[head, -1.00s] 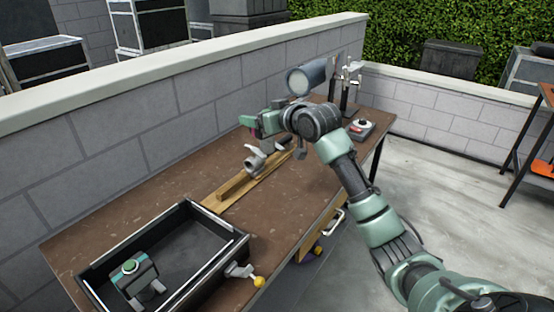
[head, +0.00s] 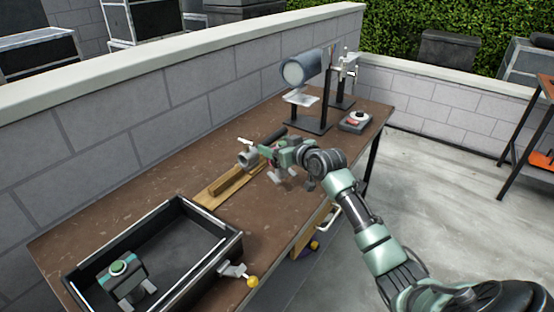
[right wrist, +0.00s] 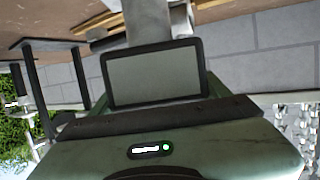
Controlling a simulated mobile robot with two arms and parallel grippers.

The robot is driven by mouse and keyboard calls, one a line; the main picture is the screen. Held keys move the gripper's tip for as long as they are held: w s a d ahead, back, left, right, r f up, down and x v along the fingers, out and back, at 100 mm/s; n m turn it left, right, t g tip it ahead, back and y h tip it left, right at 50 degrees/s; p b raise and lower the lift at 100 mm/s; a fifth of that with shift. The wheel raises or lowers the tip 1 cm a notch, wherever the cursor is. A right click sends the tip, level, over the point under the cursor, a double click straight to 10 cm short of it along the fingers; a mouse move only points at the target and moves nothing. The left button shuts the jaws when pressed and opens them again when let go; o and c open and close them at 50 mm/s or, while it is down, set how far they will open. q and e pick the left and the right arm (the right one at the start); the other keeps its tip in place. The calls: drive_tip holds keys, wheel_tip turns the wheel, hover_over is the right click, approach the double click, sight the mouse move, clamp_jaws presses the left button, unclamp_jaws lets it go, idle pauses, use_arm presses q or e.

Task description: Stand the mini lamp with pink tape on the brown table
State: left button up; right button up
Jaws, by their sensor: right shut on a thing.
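My right gripper (head: 264,156) is low over the brown table (head: 335,150), at the wooden strip. It is shut on a grey round-ended thing (head: 247,159), which reaches out to its left. A pale grey part (right wrist: 150,22) also shows ahead of the palm in the right wrist view. The jaws hide much of the held thing. I cannot make out pink tape clearly, so I cannot tell whether it is the mini lamp. My left gripper is not in view.
A large lamp (head: 304,70) stands at the table's back, beside a stand with clamps (head: 346,72). A small device (head: 356,121) sits near the right edge. The wooden strip (head: 213,192) lies mid-table. A black tray (head: 176,214) holds a green-topped thing (head: 121,275) in front.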

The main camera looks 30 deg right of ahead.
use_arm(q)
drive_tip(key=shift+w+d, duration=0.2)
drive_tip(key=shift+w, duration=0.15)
use_arm(e)
wheel_tip(320, 180, down, 5)
drive_tip(key=shift+f, duration=0.15)
drive_tip(key=o, duration=1.9)
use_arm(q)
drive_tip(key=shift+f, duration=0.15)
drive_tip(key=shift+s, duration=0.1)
use_arm(e)
drive_tip(key=v, duration=1.2)
